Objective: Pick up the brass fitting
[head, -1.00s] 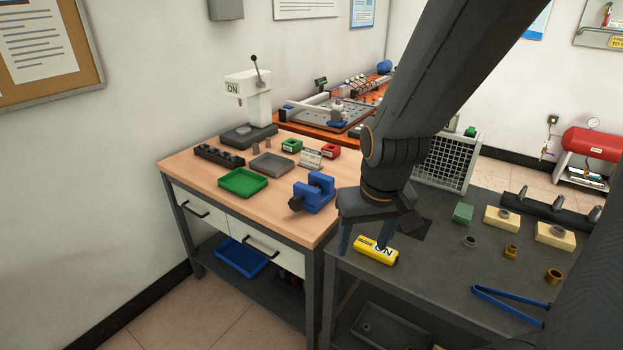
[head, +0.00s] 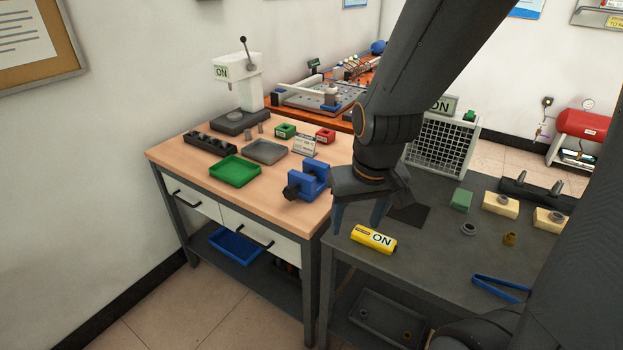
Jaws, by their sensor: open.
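A small brass fitting (head: 509,239) stands on the dark grey table (head: 425,262) at the right. A grey steel ring (head: 468,229) sits to its left. My gripper (head: 356,228) is open and empty, with its two blue fingers pointing down. It is well to the left of the brass fitting, by the table's left edge, just above or behind the yellow ON block (head: 374,239). I cannot tell its exact height. My own arm covers the lower right of the table.
Blue tongs (head: 499,288) lie right of centre on the table. A green block (head: 461,200), cream blocks (head: 501,205) and a dark rack (head: 545,192) stand behind the fitting. A blue vise (head: 307,183) sits on the wooden bench.

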